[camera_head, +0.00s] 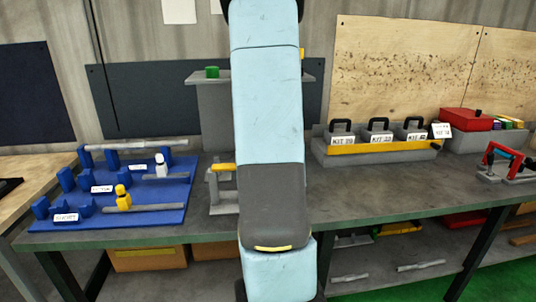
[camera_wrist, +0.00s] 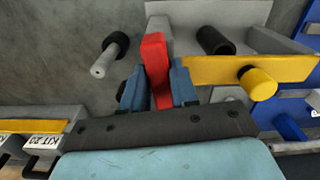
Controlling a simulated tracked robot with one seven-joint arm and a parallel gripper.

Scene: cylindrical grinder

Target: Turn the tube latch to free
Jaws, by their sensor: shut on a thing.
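In the wrist view a red lever (camera_wrist: 153,50), which looks like the tube latch, stands between the two blue fingers of my gripper (camera_wrist: 158,82). The fingers are shut on it, one on each side. Its far end reaches a grey block (camera_wrist: 158,24) of the fixture. The grey fixture with its yellow bar (camera_head: 222,169) stands on the bench in the head view, partly behind my arm. The yellow bar also shows in the wrist view (camera_wrist: 215,70), ending in a yellow knob (camera_wrist: 259,84). The lever and my fingers are hidden in the head view.
A grey pin with a black end (camera_wrist: 109,54) and a black cylinder (camera_wrist: 215,41) flank the lever. On the bench (camera_head: 380,185), a blue rack (camera_head: 165,215) lies left and a kit tray (camera_head: 380,149) and red box (camera_head: 466,119) lie right.

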